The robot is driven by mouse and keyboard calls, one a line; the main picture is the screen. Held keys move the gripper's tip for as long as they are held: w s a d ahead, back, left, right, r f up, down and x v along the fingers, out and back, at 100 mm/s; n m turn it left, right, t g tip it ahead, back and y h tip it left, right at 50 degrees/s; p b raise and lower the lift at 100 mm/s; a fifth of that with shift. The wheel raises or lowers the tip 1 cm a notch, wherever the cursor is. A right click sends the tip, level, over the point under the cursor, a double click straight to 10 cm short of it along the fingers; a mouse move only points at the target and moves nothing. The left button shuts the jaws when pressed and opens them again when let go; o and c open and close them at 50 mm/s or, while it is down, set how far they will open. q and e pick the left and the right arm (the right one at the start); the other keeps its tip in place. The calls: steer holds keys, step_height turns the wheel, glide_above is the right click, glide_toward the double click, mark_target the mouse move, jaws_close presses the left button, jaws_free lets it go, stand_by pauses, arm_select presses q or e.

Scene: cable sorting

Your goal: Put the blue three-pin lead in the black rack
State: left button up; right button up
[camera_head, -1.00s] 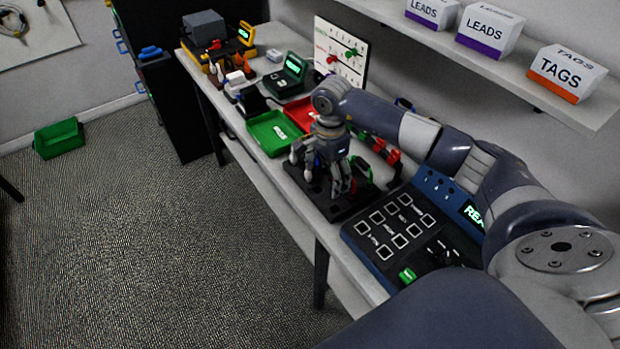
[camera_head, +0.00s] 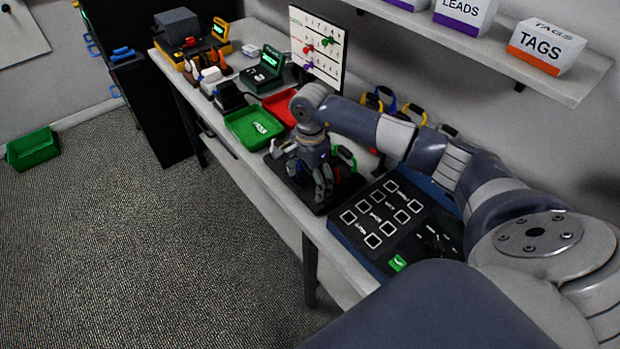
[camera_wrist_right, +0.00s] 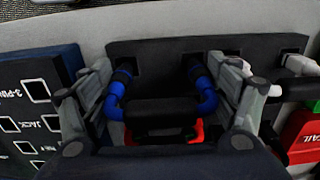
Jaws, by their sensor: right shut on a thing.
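The blue lead (camera_wrist_right: 116,93) shows in the right wrist view as a loop with blue legs and a black grip. My right gripper (camera_wrist_right: 162,72) is shut on it, a grey finger on each side. The black rack (camera_wrist_right: 205,44) lies just beyond, with square sockets. The lead's dark ends point at the rack and overlap it; whether they are in sockets I cannot tell. In the head view my right gripper (camera_head: 322,186) points down over the rack (camera_head: 284,168), and the arm hides the lead. My left gripper is out of view.
A white lead (camera_wrist_right: 298,65) stands at the rack's right end in the wrist view. In the head view a blue and black panel (camera_head: 345,232) stands in front, and green (camera_head: 253,127) and red (camera_head: 281,108) trays behind. Coloured lead handles (camera_head: 390,103) stand along the wall.

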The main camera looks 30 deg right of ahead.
steer(key=shift+b, duration=0.45)
stand_by(1.1)
steer(key=shift+f+b, duration=0.85)
steer(key=shift+b, duration=0.45)
stand_by(1.1)
steer(key=o, duration=1.1)
steer(key=shift+r, duration=0.1)
steer(key=shift+r+p, duration=2.25)
steer(key=shift+r, duration=1.65)
